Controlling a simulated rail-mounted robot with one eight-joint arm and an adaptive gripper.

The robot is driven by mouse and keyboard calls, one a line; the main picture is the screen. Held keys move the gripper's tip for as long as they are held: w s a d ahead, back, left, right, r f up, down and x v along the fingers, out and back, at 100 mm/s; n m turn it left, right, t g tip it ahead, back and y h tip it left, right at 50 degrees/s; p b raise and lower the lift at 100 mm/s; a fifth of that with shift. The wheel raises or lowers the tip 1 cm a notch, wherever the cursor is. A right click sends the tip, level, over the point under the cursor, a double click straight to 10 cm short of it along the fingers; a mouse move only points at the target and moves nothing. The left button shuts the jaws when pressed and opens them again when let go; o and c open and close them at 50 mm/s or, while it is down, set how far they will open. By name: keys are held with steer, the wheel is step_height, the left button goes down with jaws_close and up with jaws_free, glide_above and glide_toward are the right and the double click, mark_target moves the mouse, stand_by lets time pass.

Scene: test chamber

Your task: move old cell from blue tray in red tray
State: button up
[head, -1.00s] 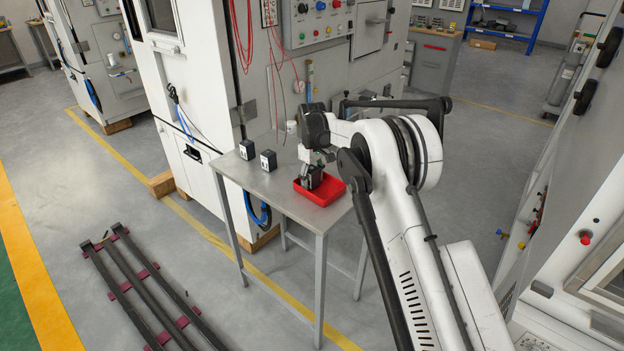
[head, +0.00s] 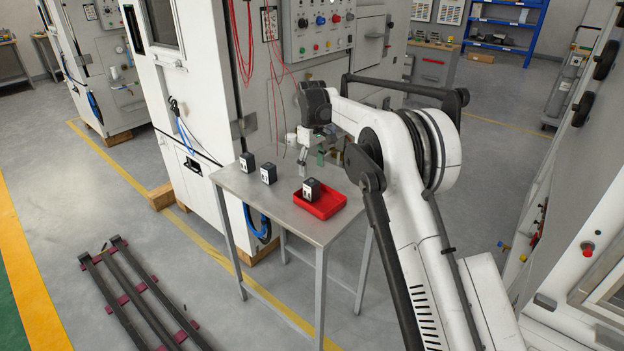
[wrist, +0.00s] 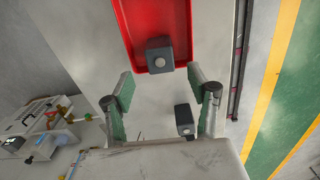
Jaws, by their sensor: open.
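The red tray (head: 330,209) sits near the right end of the metal table. A dark boxy cell (head: 311,189) with a pale label stands in the tray near its back left; in the wrist view the cell (wrist: 159,56) is at the tray's end. My gripper (head: 312,158) is above and behind the tray, open and empty, apart from the cell. In the wrist view, the green-padded fingers of my gripper (wrist: 163,88) are spread wide. Two similar cells, a left one (head: 247,161) and a right one (head: 268,173), stand on the bare table. No blue tray is visible.
The metal table (head: 290,216) is clear between the loose cells and the red tray. A large grey and white cabinet with a control panel (head: 318,22) and hanging red wires stands close behind the table. Dark rails (head: 140,300) lie on the floor at front left.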

steer(key=shift+r, duration=1)
steer(key=s+d+r+m+t, duration=0.2)
steer(key=s+d+r+m, duration=0.1)
steer(key=s+d+r, duration=0.65)
steer(key=s+d+r+m+t, duration=0.1)
steer(key=s+d+r+m, duration=0.1)
steer(key=s+d+r, duration=0.7)
steer(key=s+d+m+t, duration=0.2)
steer(key=s+d+m, duration=0.15)
steer(key=s, duration=1.45)
steer(key=s+d+f+m+t, duration=0.1)
steer(key=s+d+f, duration=0.1)
steer(key=s+f, duration=0.2)
steer(key=s+d+f+t, duration=0.1)
steer(key=s+f, duration=0.3)
steer(key=s, duration=0.6)
steer(key=shift+d+m, duration=0.35)
steer(key=shift+d, duration=0.35)
steer(key=shift+f+b, duration=0.75)
steer(key=shift+b, duration=0.05)
